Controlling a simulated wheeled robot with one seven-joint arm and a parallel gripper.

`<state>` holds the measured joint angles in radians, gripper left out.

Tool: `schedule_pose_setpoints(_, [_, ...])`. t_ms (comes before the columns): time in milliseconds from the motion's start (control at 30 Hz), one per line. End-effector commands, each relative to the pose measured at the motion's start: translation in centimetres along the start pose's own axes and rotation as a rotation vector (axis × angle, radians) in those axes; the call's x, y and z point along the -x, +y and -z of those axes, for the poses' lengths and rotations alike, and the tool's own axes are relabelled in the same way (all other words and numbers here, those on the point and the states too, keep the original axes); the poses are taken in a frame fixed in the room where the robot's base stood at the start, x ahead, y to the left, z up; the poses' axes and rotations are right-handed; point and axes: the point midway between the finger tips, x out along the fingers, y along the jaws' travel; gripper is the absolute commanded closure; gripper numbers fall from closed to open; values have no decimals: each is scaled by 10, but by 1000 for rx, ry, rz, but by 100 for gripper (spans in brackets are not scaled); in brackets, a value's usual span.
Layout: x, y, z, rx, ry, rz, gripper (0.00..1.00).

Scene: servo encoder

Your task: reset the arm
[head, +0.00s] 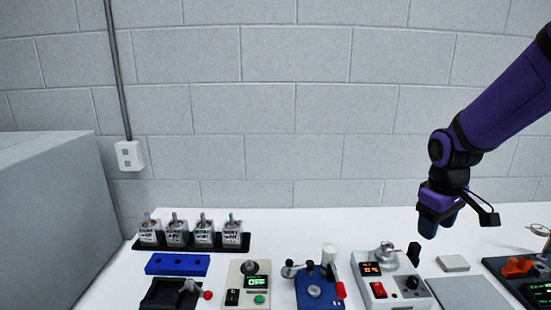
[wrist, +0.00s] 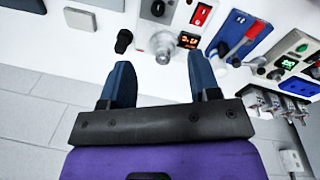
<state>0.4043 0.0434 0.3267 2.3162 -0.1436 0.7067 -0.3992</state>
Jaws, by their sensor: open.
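My gripper (head: 430,222) hangs from my purple arm at the right of the head view, pointing down above the white table. In the wrist view my gripper (wrist: 161,75) shows two dark blue fingers spread apart with nothing between them. Past the fingertips stands the white device (head: 385,280) with a silver fitting on top, a red display, a red switch and a black knob. Its silver fitting also shows in the wrist view (wrist: 163,45). The gripper is apart from the things on the table.
A grey pad (head: 468,293) and black tray (head: 497,267) lie right. A block wall (head: 270,110) stands behind.

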Motion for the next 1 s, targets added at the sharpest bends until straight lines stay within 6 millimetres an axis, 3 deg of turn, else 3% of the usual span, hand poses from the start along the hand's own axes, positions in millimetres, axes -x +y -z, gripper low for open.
schedule_pose_setpoints(33, [16,-6,-5,-20,18,-23,44])
schedule_pose_setpoints(200, [57,-25,-27,-106,70,-67,44])
schedule_pose_setpoints(500, [115,-62,-75,-254,196,-93,44])
schedule_pose_setpoints(733, [145,-89,-116,-360,309,-60,44])
schedule_pose_setpoints(1000, [158,-107,-148,-432,390,-6,44])
